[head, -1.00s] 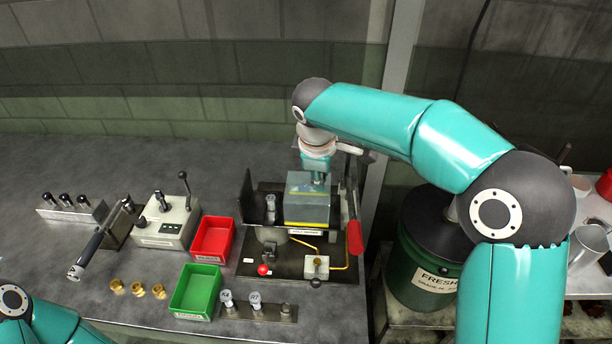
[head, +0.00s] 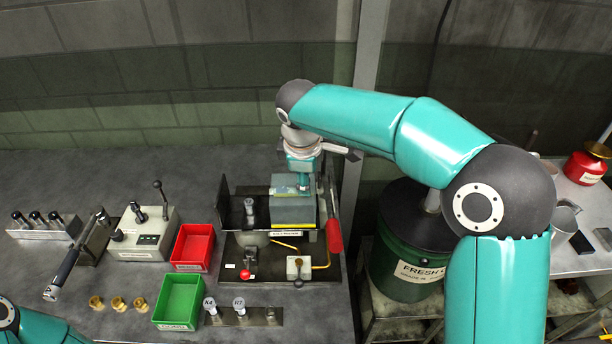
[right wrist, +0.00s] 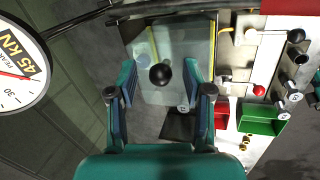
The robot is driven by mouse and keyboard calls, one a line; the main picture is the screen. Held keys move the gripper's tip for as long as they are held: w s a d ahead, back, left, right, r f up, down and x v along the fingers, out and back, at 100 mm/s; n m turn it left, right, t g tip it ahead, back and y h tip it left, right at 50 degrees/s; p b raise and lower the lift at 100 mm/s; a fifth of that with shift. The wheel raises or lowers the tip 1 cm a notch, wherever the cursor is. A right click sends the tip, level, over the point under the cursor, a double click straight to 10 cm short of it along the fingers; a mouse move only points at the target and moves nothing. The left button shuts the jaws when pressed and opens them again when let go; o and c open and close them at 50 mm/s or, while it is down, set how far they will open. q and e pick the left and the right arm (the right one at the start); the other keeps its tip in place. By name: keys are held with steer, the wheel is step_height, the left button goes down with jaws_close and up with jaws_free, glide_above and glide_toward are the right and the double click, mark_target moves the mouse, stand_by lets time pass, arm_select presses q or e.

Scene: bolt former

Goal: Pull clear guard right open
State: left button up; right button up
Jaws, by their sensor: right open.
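The clear guard (head: 292,207) is a see-through bluish box-like cover with a yellow strip, over the right part of the bolt former on the bench. In the right wrist view its pale clear panel (right wrist: 180,42) lies beyond the fingers, and a black ball knob (right wrist: 160,75) stands in front of it. My right gripper (head: 303,183) is over the guard, pointing down. In the right wrist view the right gripper (right wrist: 160,80) is open, with the knob between its fingertips; I see no clear contact. Only part of my left arm shows at the lower left of the head view.
A red-handled lever (head: 334,234) stands just right of the guard. A dark upright panel (head: 223,202) is at the former's left. Red bin (head: 193,247) and green bin (head: 178,301) sit to the left. A round dial gauge (right wrist: 18,75) is at the wrist view's left.

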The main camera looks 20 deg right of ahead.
steer(key=v, duration=1.2)
steer(key=shift+f, duration=0.1)
